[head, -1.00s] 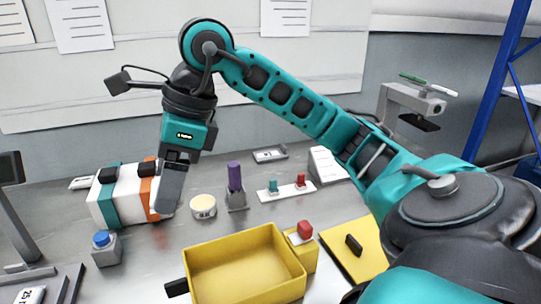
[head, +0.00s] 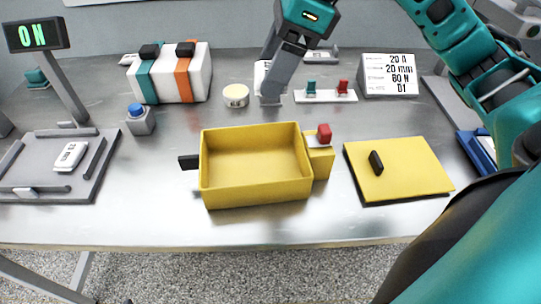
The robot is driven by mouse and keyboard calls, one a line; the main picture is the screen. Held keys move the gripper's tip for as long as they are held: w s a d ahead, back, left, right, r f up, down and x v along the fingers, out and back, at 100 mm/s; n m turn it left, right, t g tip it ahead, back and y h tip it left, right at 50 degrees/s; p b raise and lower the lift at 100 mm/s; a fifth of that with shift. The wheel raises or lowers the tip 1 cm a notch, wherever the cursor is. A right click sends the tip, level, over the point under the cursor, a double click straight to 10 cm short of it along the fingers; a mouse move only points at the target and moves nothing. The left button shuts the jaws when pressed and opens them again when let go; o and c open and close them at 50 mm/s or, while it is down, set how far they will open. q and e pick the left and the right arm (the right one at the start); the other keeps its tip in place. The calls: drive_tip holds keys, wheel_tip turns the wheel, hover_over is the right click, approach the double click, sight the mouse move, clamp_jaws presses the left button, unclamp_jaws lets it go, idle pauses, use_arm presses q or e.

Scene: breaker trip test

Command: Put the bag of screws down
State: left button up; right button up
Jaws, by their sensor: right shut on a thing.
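My right gripper (head: 271,96) is above the back middle of the table, between the round cream tub (head: 236,95) and the small board with teal and red clips (head: 325,95). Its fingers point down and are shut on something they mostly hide. A white piece (head: 262,74) shows at the left of the fingers, perhaps part of the bag of screws; I cannot make out the bag clearly, nor whether it touches the table. My left gripper is not in view.
A yellow open bin (head: 255,197) stands at the front middle, empty. A yellow pad (head: 398,168) lies to its right, a grey tray (head: 60,185) at left. A white striped case (head: 170,78) and blue button box (head: 140,120) stand back left. Bare table lies left of the bin.

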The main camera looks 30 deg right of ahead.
wheel_tip(320, 180, down, 15)
drive_tip(key=b, duration=0.3)
drive_tip(key=shift+r, duration=0.1)
wheel_tip(320, 180, down, 3)
drive_tip(key=shift+f, duration=0.1)
use_arm(q)
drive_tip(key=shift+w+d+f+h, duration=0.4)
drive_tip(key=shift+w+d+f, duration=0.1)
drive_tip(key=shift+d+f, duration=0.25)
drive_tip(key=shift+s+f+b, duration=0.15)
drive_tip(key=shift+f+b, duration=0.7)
drive_tip(key=shift+b, duration=0.1)
use_arm(e)
drive_tip(key=shift+f, duration=0.5)
drive_tip(key=o, duration=1.1)
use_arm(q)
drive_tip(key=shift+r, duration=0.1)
